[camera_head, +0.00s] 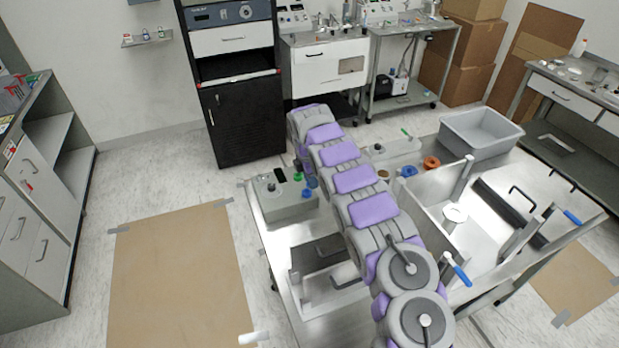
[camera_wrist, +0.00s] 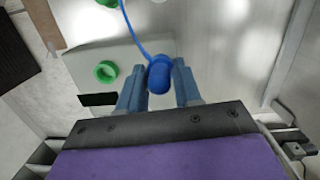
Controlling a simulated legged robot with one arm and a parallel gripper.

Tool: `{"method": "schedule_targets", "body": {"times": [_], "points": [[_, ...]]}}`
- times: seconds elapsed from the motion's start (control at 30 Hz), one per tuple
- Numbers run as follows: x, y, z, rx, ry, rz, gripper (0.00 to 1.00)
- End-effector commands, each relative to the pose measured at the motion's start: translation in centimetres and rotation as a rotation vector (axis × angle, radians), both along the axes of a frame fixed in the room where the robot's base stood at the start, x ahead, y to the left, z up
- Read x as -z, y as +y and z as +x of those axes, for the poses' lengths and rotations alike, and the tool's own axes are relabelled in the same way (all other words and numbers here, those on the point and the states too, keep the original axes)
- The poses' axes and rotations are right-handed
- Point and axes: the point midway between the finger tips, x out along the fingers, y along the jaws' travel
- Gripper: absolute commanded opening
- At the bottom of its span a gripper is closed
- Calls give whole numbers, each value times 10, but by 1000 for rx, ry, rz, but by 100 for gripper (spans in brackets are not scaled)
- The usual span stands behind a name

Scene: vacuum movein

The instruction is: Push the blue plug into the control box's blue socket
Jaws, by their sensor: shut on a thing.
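The control box (camera_head: 275,203) is a grey box on the left side of the table. A small blue round part (camera_head: 307,193), possibly its blue socket, shows near its right end. My gripper (camera_head: 311,181) is over that end of the box. In the wrist view my gripper (camera_wrist: 157,88) is shut on the blue plug (camera_wrist: 158,75), with a finger on each side. A blue cable (camera_wrist: 130,28) runs up from the plug. A green ring-shaped socket (camera_wrist: 106,72) is left of it on the box. The blue socket is not clear in the wrist view. I cannot tell whether the plug touches the box.
My arm crosses the middle of the table. A blue ring (camera_head: 408,171) and an orange ring (camera_head: 431,163) sit right of it. A grey bin (camera_head: 482,128) stands at the back right. A black cabinet (camera_head: 246,120) stands behind the table.

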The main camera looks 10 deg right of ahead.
Motion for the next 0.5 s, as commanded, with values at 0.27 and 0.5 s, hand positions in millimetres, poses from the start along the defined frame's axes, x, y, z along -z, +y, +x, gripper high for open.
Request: {"method": "schedule_targets", "body": {"times": [0.27, 0.5], "points": [[-1, -3, 0, -1, 0, 0, 3], [-1, -6, 0, 0, -1, 3, 3]]}}
